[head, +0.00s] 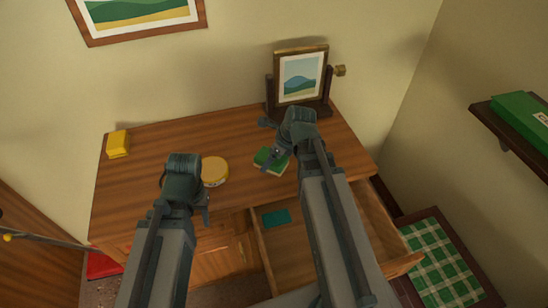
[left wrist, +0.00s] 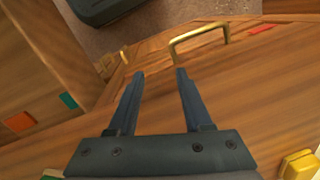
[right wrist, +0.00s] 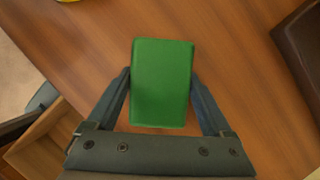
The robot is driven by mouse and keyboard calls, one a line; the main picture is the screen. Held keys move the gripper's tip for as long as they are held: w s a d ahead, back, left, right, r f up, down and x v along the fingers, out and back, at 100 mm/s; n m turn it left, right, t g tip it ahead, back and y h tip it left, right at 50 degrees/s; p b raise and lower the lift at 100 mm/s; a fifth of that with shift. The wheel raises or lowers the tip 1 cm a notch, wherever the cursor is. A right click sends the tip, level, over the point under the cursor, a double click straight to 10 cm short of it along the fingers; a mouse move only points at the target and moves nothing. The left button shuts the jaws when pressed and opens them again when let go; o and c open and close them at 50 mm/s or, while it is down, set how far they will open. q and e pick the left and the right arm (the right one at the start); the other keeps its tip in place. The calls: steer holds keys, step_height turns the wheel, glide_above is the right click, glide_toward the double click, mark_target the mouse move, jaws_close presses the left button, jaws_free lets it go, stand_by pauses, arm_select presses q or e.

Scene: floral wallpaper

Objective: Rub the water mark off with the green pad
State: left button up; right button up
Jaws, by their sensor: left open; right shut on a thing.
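The green pad (head: 268,159), with a pale underside, is at the dresser top (head: 150,185), right of its middle. I cannot tell whether it touches the wood. My right gripper (head: 279,152) is shut on it. In the right wrist view the pad (right wrist: 162,84) sits between both fingers. My left gripper (head: 205,207) is by the dresser's front edge. In the left wrist view its fingers (left wrist: 160,72) are apart with nothing between them. I cannot make out a water mark in any view; my arms hide part of the top.
A round yellow-lidded tin (head: 214,171) stands left of the pad. A yellow block (head: 118,144) is at the back left. A framed picture on a dark stand (head: 301,78) stands at the back right. The open drawer (head: 285,262) below holds a teal piece (head: 276,218).

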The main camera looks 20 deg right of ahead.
mark_target(261, 160)
steer(key=shift+w+a, duration=0.1)
steer(key=shift+a, duration=1.85)
steer(key=shift+f, duration=0.15)
steer(key=shift+d, duration=2)
steer(key=shift+s+d, duration=0.15)
steer(key=shift+d, duration=0.8)
steer(key=shift+s+d, duration=0.1)
steer(key=shift+d, duration=0.85)
steer(key=shift+s+d, duration=0.1)
steer(key=shift+d, duration=1.85)
